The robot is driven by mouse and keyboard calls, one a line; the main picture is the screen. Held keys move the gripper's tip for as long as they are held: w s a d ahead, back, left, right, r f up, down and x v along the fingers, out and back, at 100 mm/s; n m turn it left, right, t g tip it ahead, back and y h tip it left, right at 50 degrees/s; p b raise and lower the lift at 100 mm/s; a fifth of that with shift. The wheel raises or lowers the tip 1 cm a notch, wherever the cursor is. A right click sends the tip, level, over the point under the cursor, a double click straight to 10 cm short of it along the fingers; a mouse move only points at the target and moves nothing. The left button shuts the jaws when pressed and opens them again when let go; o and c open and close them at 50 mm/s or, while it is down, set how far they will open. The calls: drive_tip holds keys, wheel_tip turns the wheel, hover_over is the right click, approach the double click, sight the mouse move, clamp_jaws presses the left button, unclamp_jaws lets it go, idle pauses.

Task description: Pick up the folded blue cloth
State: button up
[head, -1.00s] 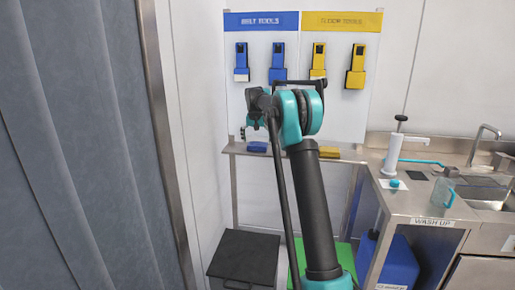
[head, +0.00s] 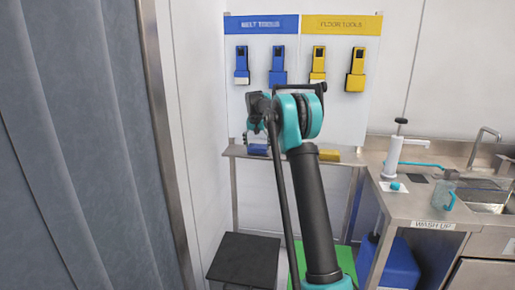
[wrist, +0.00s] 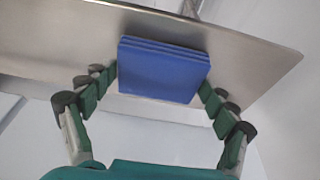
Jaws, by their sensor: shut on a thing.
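The folded blue cloth (wrist: 163,70) shows its stacked layers in the wrist view, at the metal shelf's edge. My gripper (wrist: 160,86) has its green-padded fingers on either side of the cloth, shut on it. In the head view the blue cloth (head: 257,150) is at the left part of the shelf, partly behind my arm. I cannot tell whether it is still touching the shelf. My fingers are mostly hidden by the arm in the head view.
A yellow cloth (head: 329,155) lies farther right on the metal shelf (head: 236,152). Above it is a board (head: 340,112) with blue and yellow tools. A dark box (head: 245,262) stands below. A sink counter (head: 420,206) with a pump bottle (head: 394,157) is on the right.

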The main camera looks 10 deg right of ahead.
sight(257, 146)
wheel_tip(257, 146, up, 20)
drive_tip(key=shift+f, duration=0.15)
idle(0.3)
drive_tip(key=o, duration=0.6)
drive_tip(key=c, duration=0.4)
drive_tip(key=shift+s, duration=0.1)
drive_tip(key=shift+c, duration=0.4)
